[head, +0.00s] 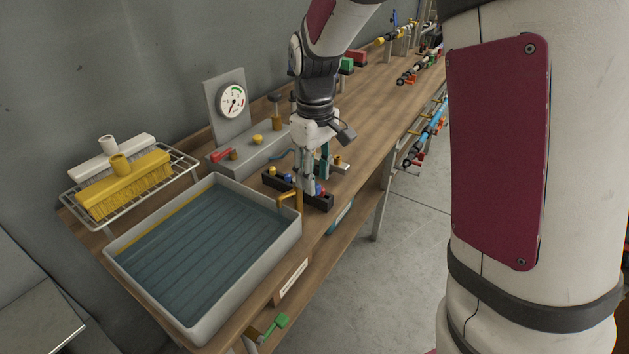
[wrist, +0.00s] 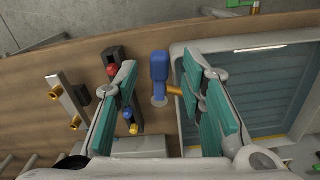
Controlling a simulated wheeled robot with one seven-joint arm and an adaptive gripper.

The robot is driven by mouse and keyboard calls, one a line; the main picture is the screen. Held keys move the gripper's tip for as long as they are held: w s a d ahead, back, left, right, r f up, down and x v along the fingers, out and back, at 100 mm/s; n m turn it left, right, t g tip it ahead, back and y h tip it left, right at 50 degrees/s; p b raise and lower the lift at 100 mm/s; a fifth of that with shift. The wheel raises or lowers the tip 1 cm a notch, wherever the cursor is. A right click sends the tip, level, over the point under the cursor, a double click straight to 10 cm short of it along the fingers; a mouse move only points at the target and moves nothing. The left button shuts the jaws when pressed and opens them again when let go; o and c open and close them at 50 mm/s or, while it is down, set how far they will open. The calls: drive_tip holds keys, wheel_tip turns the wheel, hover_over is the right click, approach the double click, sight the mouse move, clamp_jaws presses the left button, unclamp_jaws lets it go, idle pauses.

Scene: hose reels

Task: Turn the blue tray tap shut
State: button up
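The blue tray tap shows in the wrist view as a blue lever handle (wrist: 159,67) above a brass spout (wrist: 174,90) that points right to the tray. The handle lies lengthwise up the picture, across the spout's line. My gripper (wrist: 160,78) is open, with one teal-padded finger on each side of the tap and visible gaps to the handle. In the head view my gripper (head: 316,178) points down beside the water tray (head: 292,232). The brass spout (head: 290,195) shows there at the tray's edge; the tap handle is mostly hidden by the fingers.
A black block (wrist: 115,55) with red, blue and yellow knobs stands close by the left finger. A metal bracket with brass fittings (wrist: 66,100) is further left. A gauge (head: 232,101), a grey box with knobs (head: 245,150) and a rack of brushes (head: 190,160) stand behind.

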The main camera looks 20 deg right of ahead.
drive_tip(key=shift+f, duration=1.15)
clamp_jaws()
drive_tip(key=w+a+m+p, duration=0.2)
drive_tip(key=a+m+p, duration=0.4)
drive_tip(key=m, duration=1)
drive_tip(key=shift+a+r, duration=0.15)
drive_tip(key=shift+a, duration=0.2)
